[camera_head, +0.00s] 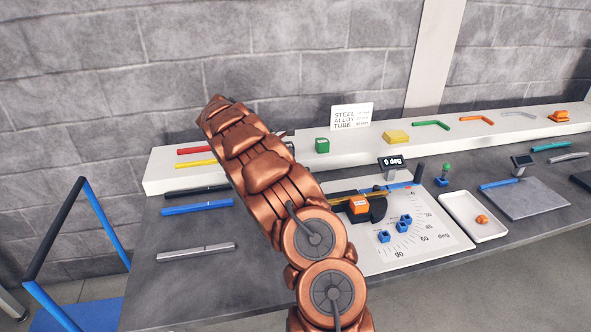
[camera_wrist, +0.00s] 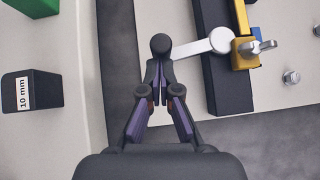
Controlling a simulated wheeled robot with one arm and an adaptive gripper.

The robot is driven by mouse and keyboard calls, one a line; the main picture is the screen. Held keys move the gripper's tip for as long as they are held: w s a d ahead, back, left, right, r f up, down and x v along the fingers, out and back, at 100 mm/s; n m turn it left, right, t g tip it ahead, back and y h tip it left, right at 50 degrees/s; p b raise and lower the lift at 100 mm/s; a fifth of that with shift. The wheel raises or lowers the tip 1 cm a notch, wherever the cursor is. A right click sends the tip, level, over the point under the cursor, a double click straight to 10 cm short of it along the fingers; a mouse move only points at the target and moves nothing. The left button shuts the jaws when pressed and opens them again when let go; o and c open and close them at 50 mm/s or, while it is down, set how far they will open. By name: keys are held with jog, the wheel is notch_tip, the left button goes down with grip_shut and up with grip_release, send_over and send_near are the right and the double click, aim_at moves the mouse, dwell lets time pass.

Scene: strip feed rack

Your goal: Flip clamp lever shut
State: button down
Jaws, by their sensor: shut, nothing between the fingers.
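In the wrist view the clamp lever (camera_wrist: 200,46) is a silver arm with a round dark knob (camera_wrist: 160,43) at its left end. Its round hub sits beside a gold clamp block (camera_wrist: 244,52) with a bolt, on a dark bar (camera_wrist: 222,85). The lever points left, out from the bar. My gripper (camera_wrist: 160,72) is shut and empty, its fingertips just below the knob. I cannot tell if they touch it. In the head view my arm hides the gripper, and I cannot make out the lever there.
In the wrist view a dark block marked 10 mm (camera_wrist: 32,92) and a green block (camera_wrist: 28,22) lie left. In the head view a white angle board (camera_head: 440,235) with blue blocks and a white tray (camera_head: 478,228) stand right of my arm. A raised shelf (camera_head: 365,148) runs behind.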

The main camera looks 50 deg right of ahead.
jog(key=shift+s+d+p, duration=0.1)
jog(key=shift+d+p, duration=0.35)
jog(key=shift+d, duration=0.5)
jog(key=shift+s+d, duration=0.1)
